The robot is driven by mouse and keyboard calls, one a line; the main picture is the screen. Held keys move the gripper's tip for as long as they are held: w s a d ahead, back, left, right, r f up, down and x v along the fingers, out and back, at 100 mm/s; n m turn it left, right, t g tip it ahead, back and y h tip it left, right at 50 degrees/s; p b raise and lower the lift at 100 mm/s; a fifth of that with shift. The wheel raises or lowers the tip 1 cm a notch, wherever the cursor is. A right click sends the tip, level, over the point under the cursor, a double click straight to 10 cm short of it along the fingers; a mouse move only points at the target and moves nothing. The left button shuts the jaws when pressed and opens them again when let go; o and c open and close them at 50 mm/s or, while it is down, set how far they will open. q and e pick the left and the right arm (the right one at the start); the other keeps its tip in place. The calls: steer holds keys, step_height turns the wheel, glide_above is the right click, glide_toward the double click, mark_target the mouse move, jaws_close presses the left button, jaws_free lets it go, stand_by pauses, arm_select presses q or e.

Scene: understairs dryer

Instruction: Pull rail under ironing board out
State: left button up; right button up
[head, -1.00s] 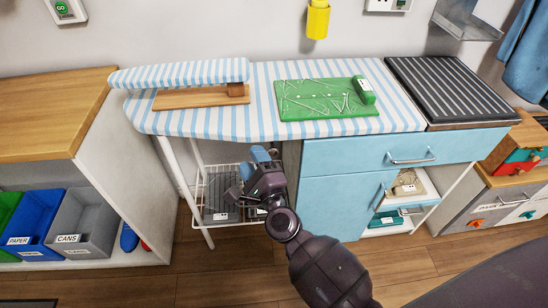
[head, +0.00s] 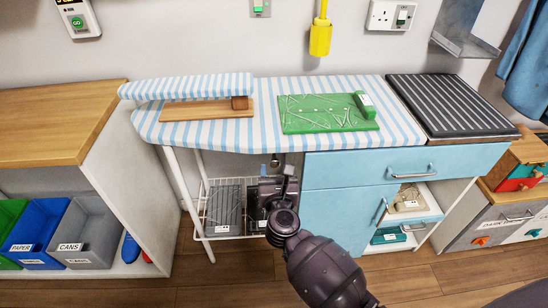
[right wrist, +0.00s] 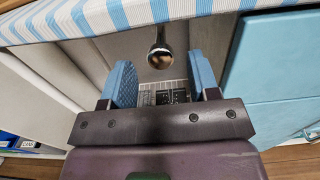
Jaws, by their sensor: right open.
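The ironing board (head: 225,128) has a blue-and-white striped cover and stands on white legs left of the blue cabinet. In the right wrist view, the rail (right wrist: 160,52) under the board shows as a metal bar with a rounded shiny end, seen end-on. My right gripper (head: 278,172) is under the board's front edge. In the right wrist view its two blue fingers (right wrist: 162,80) are apart with nothing between them, and the rail end appears just beyond them, centred between the tips. The rail's rear part is hidden. My left gripper is not in view.
A wire basket (head: 238,235) with dark boxes sits low under the board. A blue cabinet (head: 335,205) with a drawer stands right of my gripper. A sleeve board (head: 195,88) and a green board (head: 320,113) lie on top. Grey and blue bins stand left.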

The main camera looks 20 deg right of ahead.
mark_target(275, 164)
steer(key=shift+b+x, duration=0.3)
steer(key=shift+x, duration=2.4)
jaws_close()
